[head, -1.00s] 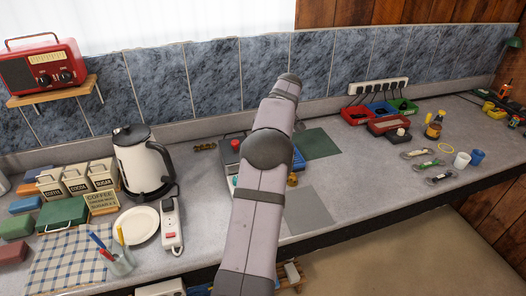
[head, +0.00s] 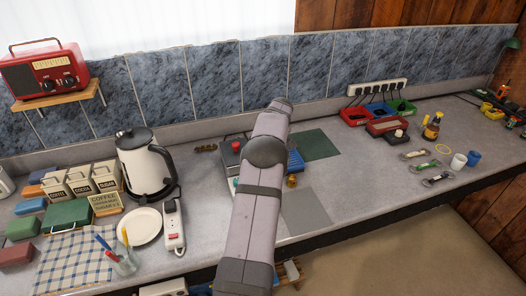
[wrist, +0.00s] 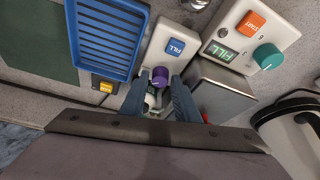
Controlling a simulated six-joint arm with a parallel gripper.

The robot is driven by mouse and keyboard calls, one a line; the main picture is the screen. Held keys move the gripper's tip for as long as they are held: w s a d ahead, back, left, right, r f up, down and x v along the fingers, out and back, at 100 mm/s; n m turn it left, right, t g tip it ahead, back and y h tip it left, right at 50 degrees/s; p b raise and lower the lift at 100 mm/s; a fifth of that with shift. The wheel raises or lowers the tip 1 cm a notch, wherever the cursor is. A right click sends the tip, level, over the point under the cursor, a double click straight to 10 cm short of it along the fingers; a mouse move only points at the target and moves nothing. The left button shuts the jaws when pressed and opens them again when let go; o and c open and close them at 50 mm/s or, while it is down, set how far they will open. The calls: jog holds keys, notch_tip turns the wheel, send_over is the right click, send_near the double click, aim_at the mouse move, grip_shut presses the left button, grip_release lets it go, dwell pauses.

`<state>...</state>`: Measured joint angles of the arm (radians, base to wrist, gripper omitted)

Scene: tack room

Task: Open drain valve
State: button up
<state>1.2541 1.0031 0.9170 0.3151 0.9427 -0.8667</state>
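In the wrist view my gripper (wrist: 160,76) is open, its two blue-grey fingers apart. A purple knob (wrist: 160,82) on a white panel shows between the fingertips, with a gap seeming to remain on each side. A blue FILL button (wrist: 175,47) is on the same panel. A pale fitting (wrist: 151,101) lies deeper between the fingers, partly hidden. No part is clearly labelled as a drain valve. In the head view my arm hides the gripper and most of the device behind it.
A second panel has an orange START button (wrist: 257,25), a FILL display (wrist: 220,53) and a teal knob (wrist: 267,57). A blue slotted tray (wrist: 104,38) and a yellow button (wrist: 105,87) lie left. The kettle (head: 139,165) and power strip (head: 173,228) stand left of my arm.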

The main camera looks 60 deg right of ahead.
grip_shut()
jog(key=shift+f+m+h+b, duration=0.1)
jog(key=shift+m+h+b, duration=0.2)
jog(key=shift+m+b, duration=0.45)
jog(key=shift+w+a+m+g+h, duration=0.1)
jog(key=shift+m+g+h, duration=0.35)
jog(key=shift+m, duration=1)
